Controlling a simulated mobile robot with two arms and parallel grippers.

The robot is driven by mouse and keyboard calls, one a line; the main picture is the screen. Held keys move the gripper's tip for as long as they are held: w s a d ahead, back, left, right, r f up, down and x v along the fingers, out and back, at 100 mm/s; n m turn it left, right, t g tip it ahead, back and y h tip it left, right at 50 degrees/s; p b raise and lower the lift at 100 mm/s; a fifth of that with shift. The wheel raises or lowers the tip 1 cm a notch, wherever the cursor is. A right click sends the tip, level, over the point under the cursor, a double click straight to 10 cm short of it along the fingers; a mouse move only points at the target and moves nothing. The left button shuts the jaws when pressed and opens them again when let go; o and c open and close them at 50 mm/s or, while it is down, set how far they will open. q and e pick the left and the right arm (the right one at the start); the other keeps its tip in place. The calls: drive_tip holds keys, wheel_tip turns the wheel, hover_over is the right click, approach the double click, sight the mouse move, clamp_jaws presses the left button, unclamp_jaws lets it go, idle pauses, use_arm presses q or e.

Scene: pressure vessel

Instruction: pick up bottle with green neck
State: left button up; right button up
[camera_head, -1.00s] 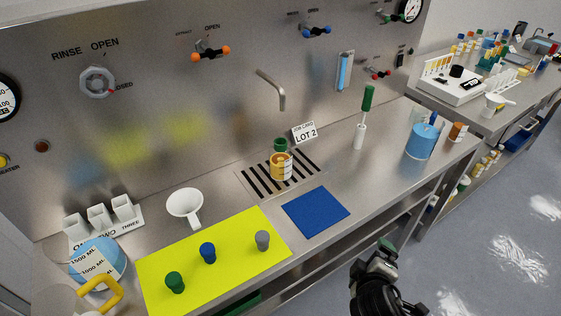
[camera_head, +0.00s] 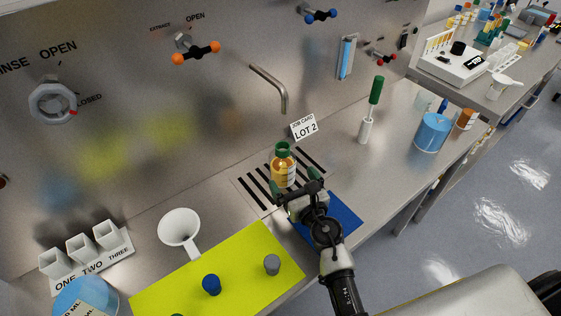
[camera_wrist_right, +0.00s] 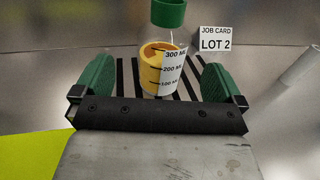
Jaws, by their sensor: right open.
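The bottle with the green neck (camera_head: 283,166) stands upright on the slotted drain; it has an amber body, a pale label and a green ring at its top. In the right wrist view its amber body (camera_wrist_right: 160,75) shows volume marks, with the green neck (camera_wrist_right: 168,12) above it. My right gripper (camera_head: 295,182) is open, with its green-padded fingers just in front of the bottle. In the wrist view the bottle lies between and beyond the two fingers, with gaps on both sides. My left gripper is out of view.
A job card reading LOT 2 (camera_head: 304,127) stands behind the bottle, below a bent spout (camera_head: 272,85). A blue mat (camera_head: 345,218) lies under my right arm. A yellow mat (camera_head: 235,262) with stoppers and a white funnel (camera_head: 180,228) are left. A green-handled brush (camera_head: 370,110) stands right.

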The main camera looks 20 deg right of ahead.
sight(288, 173)
drive_tip(key=shift+w+a, duration=0.15)
drive_tip(key=shift+w, duration=0.9)
drive_tip(key=w, duration=0.1)
drive_tip(key=w+f, duration=0.1)
drive_tip(key=w, duration=0.1)
drive_tip(key=w+b, duration=0.1)
drive_tip(key=w, duration=0.1)
drive_tip(key=shift+w+f, duration=0.1)
drive_tip(key=shift+f, duration=0.15)
drive_tip(key=shift+w, duration=0.35)
drive_tip(key=shift+w+a+f, duration=0.1)
drive_tip(key=c, duration=0.5)
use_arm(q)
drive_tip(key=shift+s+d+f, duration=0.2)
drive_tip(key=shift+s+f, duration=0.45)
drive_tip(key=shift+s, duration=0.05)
use_arm(e)
drive_tip(key=c, duration=0.5)
